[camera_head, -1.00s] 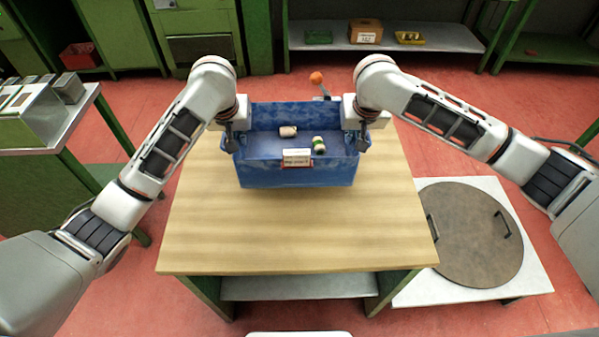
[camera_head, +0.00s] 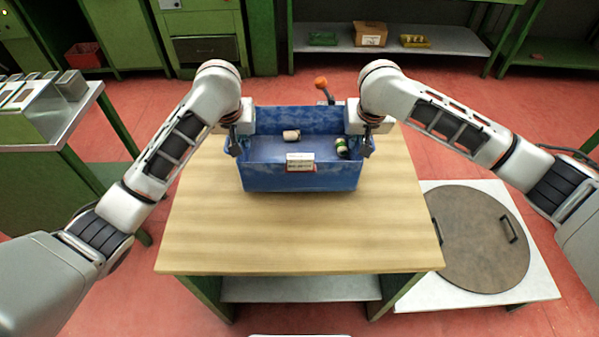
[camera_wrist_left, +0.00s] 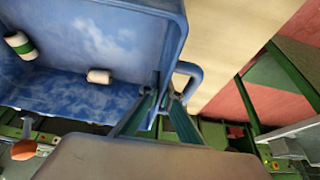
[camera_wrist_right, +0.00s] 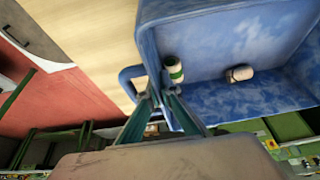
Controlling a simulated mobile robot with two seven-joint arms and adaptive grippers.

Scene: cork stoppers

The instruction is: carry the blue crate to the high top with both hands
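The blue crate (camera_head: 300,180) is over the back part of the wooden top (camera_head: 300,235), roughly level; I cannot tell whether it touches the wood. It holds a plain cork stopper (camera_head: 291,135) and a green-banded one (camera_head: 341,146), and has a white label on its front. My left gripper (camera_head: 234,142) is shut at the handle (camera_wrist_left: 188,78) on its left end. My right gripper (camera_head: 367,142) is shut at the handle (camera_wrist_right: 130,82) on its right end. The fingertips are partly hidden by the handles. I cannot tell which surface is the high top.
A metal-topped bench (camera_head: 85,110) with boxes stands at the left. A low white stand (camera_head: 425,294) with a round brown lid (camera_head: 478,240) is at the right. An orange knob (camera_head: 321,82) shows behind the crate. The front of the wooden top is bare.

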